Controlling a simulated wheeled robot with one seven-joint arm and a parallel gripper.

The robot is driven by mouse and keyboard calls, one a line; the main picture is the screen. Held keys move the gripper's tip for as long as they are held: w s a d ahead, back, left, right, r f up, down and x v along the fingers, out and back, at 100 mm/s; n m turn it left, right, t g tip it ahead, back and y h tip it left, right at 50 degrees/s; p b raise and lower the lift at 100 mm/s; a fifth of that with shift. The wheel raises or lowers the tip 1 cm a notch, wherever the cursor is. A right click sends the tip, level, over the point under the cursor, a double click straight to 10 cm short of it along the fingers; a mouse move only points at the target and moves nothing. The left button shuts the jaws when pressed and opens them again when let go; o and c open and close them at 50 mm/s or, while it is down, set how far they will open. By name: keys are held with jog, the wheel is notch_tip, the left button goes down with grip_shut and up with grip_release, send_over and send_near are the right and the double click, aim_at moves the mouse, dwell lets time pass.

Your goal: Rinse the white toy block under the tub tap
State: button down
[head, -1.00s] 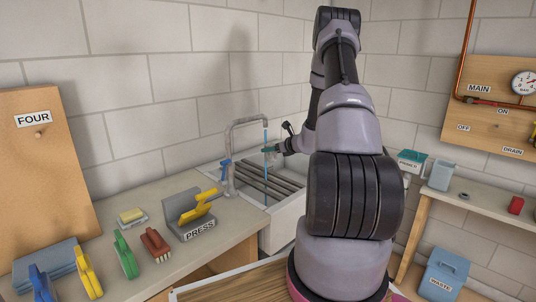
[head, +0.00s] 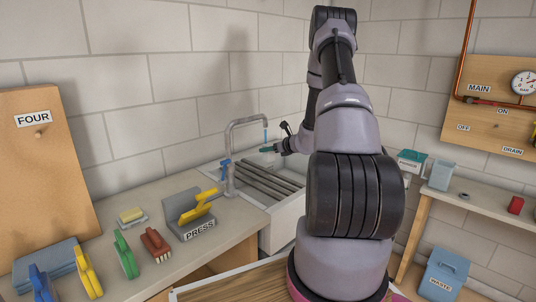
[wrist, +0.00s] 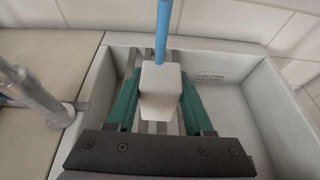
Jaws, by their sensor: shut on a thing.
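My gripper (wrist: 160,82) is shut on the white toy block (wrist: 159,92), with one green finger on each side of it. In the wrist view, a blue stream of water (wrist: 164,28) comes down onto the block's top. In the head view, the stream (head: 265,134) leaves the spout of the grey tap (head: 231,150) and ends at my gripper (head: 267,149), above the tub (head: 283,226). The block cannot be made out clearly there. The tap's blue handle (head: 226,170) is on its left side.
Dark slats lie across the tub (wrist: 250,100). A counter to the left holds the PRESS stand (head: 199,235), a brown brush (head: 156,243) and several coloured clamps.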

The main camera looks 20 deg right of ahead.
aim_at(273, 155)
jog(key=shift+s+d, duration=0.15)
jog(key=shift+d, duration=0.25)
jog(key=s, duration=0.2)
jog(key=s+a, duration=0.1)
jog(key=s, duration=0.2)
jog(key=s+a, duration=0.1)
jog(key=s, duration=0.1)
jog(key=shift+s+a, duration=0.25)
jog(key=shift+s, duration=0.05)
dwell(1.4)
jog(key=s+a+r, duration=0.1)
jog(key=s+r, duration=0.3)
jog(key=shift+s+a, duration=0.3)
jog(key=shift+s, duration=0.1)
dwell(0.5)
